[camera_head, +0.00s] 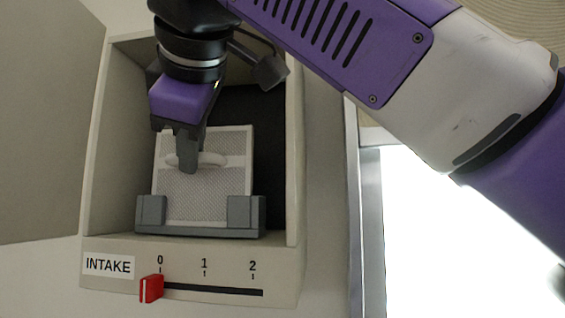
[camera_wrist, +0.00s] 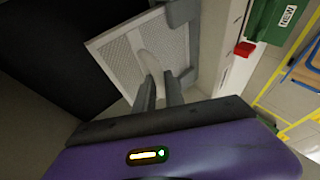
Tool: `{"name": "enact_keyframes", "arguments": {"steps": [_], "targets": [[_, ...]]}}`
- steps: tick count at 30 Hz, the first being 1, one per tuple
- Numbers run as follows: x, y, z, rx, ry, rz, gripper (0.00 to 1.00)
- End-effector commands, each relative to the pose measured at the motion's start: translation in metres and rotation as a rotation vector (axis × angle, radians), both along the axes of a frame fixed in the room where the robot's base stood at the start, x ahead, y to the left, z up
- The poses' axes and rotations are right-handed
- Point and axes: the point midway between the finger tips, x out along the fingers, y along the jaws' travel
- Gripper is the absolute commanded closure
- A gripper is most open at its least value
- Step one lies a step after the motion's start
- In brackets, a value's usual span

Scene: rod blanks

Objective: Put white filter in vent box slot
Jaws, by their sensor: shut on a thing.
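The white filter (camera_head: 222,197) is a square mesh panel with a pale frame and a raised handle in its middle. It stands upright inside the vent box (camera_head: 93,180), its lower corners behind the two grey brackets of the slot (camera_head: 201,232). My gripper (camera_head: 187,165) is at the filter's face, shut on the handle. In the wrist view the filter (camera_wrist: 117,62) is tilted in the picture, and my fingers (camera_wrist: 160,88) reach its handle. How deep the lower edge sits in the slot is hidden by the brackets.
The box front carries an INTAKE label (camera_head: 108,265) and a red slider (camera_head: 151,288) at 0. A metal-framed bright panel (camera_head: 450,240) is at right. In the wrist view, a green bin marked NEW (camera_wrist: 272,20) and a yellow frame (camera_wrist: 284,118) are at right.

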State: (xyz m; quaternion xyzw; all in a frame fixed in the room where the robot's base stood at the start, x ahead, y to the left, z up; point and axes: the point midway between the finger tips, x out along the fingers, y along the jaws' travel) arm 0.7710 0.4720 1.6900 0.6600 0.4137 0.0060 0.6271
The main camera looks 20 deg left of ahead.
Motion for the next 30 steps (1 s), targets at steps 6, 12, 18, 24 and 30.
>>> {"name": "enact_keyframes", "arguments": {"steps": [6,12,18,24,30], "targets": [[0.000,0.000,0.001,-0.001,0.001,-0.001,0.73],[0.000,0.000,0.001,-0.001,0.001,-0.001,0.65],[-0.001,-0.001,0.002,-0.001,0.001,0.000,0.65],[-0.017,-0.014,0.015,0.001,-0.001,0.000,0.65],[-0.044,-0.037,0.037,0.000,-0.002,0.000,0.65]]}}
